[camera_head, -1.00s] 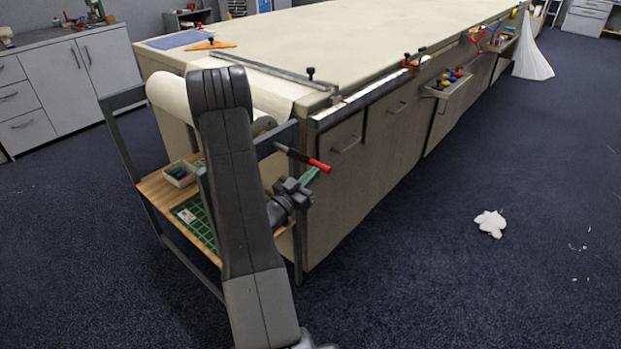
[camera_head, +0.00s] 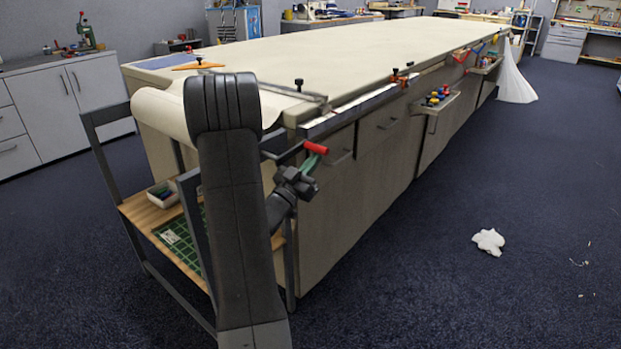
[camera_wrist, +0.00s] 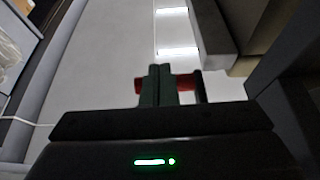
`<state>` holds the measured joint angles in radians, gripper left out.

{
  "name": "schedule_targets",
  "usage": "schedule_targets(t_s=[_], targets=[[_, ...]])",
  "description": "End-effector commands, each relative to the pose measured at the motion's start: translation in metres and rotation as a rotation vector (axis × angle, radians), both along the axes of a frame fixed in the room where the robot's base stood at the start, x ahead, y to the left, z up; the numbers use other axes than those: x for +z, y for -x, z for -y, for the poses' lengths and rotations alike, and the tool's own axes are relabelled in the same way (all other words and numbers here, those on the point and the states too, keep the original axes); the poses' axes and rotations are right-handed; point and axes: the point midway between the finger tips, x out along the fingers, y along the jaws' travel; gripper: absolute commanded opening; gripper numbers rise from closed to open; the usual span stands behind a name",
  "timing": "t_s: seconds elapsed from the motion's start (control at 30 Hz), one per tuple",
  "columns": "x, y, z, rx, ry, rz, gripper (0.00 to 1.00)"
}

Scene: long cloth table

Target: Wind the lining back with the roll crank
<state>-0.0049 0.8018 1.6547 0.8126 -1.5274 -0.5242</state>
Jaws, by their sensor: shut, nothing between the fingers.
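The roll crank's red handle (camera_head: 316,148) sticks out beside the near corner of the long table. A dark arm joins it to the roll end, which my arm mostly hides. The pale lining roll (camera_head: 162,112) lies across the rack at the table's near end. My gripper (camera_head: 312,160) points up at the handle from just below, its green fingers close together. In the wrist view the fingers (camera_wrist: 159,84) are shut side by side, and the red handle (camera_wrist: 184,82) shows on both sides behind them. I cannot tell whether they touch it.
The rack's wooden shelf (camera_head: 140,212) holds a small white box (camera_head: 163,194) and a green mat (camera_head: 170,238). A metal rail (camera_head: 350,112) runs along the table edge. White crumpled cloth (camera_head: 489,241) lies on the otherwise largely clear floor at right.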

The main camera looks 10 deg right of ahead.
Motion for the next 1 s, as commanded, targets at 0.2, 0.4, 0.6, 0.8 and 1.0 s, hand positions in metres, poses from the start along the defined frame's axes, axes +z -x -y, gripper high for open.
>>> schedule_targets(t_s=[0.2, 0.4, 0.6, 0.8, 1.0], targets=[[0.008, -0.001, 0.002, 0.0, 0.066, 0.055, 0.0], [0.015, -0.002, 0.003, 0.0, 0.065, 0.052, 0.0], [0.017, -0.002, 0.003, 0.0, 0.065, 0.05, 0.0], [0.018, -0.002, 0.003, -0.001, 0.064, 0.049, 0.0], [0.017, -0.002, 0.003, 0.0, 0.064, 0.05, 0.0]])
